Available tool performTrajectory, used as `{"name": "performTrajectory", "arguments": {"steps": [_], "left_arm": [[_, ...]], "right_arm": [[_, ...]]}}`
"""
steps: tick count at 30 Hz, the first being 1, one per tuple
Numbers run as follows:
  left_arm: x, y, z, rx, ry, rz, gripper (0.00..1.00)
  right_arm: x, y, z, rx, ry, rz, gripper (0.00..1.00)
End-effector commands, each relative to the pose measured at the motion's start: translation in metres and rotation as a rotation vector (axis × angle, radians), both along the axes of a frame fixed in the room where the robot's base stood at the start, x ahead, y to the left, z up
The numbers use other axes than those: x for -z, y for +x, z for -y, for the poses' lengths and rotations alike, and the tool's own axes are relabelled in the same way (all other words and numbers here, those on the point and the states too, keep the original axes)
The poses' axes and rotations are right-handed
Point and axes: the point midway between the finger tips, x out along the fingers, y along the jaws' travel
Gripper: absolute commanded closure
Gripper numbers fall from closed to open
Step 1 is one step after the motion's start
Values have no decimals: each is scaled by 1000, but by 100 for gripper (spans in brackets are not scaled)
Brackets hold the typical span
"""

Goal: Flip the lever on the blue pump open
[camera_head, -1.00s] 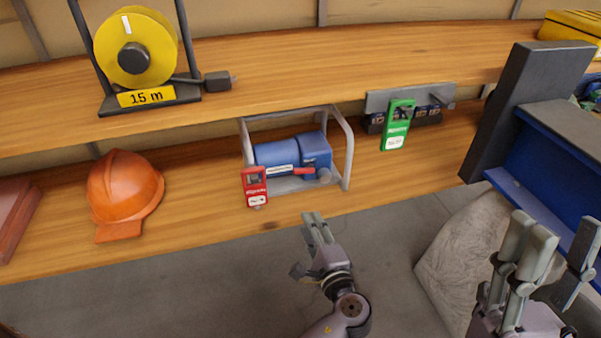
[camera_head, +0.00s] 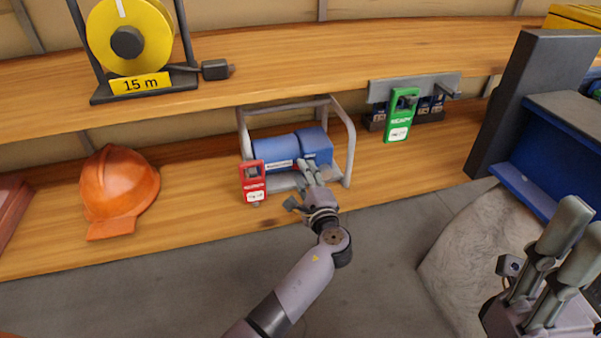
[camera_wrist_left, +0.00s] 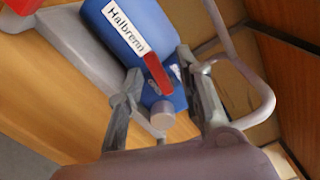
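The blue pump (camera_head: 275,152) sits in a grey tubular frame (camera_head: 348,150) on the lower wooden shelf. In the left wrist view the pump (camera_wrist_left: 120,30) has a white label, a short red lever (camera_wrist_left: 158,73) and a grey round cap (camera_wrist_left: 162,113). The lever slants across the pump's end. My left gripper (camera_head: 310,172) is at the pump's front right and hides the lever in the head view. In the wrist view the left gripper (camera_wrist_left: 160,75) is open, one finger on each side of the lever; contact cannot be told. My right gripper (camera_head: 552,250) stands apart at lower right, open and empty.
A red tag (camera_head: 254,182) hangs at the frame's front left corner. A green tag (camera_head: 402,115) hangs from a grey rack at right. An orange helmet (camera_head: 120,190) and a yellow cable reel (camera_head: 130,35) stand left. A dark post (camera_head: 515,95) rises at right.

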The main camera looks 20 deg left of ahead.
Motion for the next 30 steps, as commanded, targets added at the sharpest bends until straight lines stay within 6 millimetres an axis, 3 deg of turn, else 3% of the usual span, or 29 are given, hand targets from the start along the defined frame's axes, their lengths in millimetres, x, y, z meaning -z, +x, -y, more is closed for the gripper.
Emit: {"name": "performTrajectory", "arguments": {"steps": [6,17,30], "left_arm": [[1,22,-15,-1,2,1,67],[0,27,-18,0,0,-1,67],[0,26,-18,0,0,0,95]], "right_arm": [[-3,1,-1,2,-3,29,60],[-5,1,-1,2,-3,36,60],[-5,1,-1,2,-3,36,60]]}}
